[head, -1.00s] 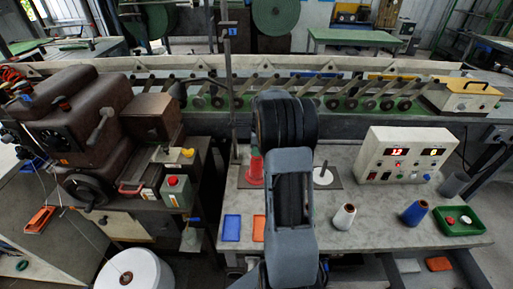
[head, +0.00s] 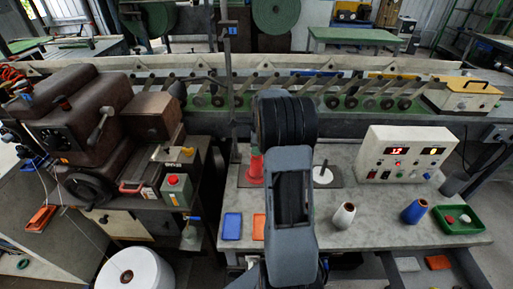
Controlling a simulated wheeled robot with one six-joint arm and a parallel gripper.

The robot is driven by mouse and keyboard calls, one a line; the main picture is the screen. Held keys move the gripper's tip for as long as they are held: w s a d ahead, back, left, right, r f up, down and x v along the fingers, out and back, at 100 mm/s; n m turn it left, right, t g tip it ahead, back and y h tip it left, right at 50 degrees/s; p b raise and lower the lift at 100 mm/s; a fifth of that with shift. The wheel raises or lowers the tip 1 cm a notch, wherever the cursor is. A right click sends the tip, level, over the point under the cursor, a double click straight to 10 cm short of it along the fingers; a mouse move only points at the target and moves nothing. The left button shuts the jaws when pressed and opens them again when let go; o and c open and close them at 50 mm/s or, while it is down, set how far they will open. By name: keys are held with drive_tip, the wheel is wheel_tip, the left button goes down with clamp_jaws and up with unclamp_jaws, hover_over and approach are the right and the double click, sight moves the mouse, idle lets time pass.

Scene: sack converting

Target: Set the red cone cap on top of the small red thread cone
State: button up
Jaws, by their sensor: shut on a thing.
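The small red thread cone (head: 254,170) stands upright on a dark plate at the back left of the grey bench, just left of my arm. Its right side is close to or partly behind my arm. A small red piece (head: 465,219), possibly a cap, lies in the green tray (head: 481,230) on the right. My gripper is hidden behind my own arm, so its fingers and anything in them do not show.
A white cone (head: 343,216) and a blue cone (head: 414,212) stand on the bench's front right. A white disc with a pin (head: 322,175) is right of my arm. A control box (head: 402,155) stands behind. Blue (head: 232,226) and orange trays lie at front left.

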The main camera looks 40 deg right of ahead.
drive_tip(key=shift+f, duration=0.55)
drive_tip(key=o, duration=1)
drive_tip(key=shift+r, duration=0.15)
drive_tip(key=r, duration=0.4)
drive_tip(key=d+r, duration=0.1)
drive_tip(key=r, duration=0.4)
drive_tip(key=s+r, duration=0.1)
drive_tip(key=r, duration=0.3)
drive_tip(key=shift+d+r+b, duration=0.2)
drive_tip(key=shift+r+b, duration=0.05)
drive_tip(key=shift+b, duration=0.15)
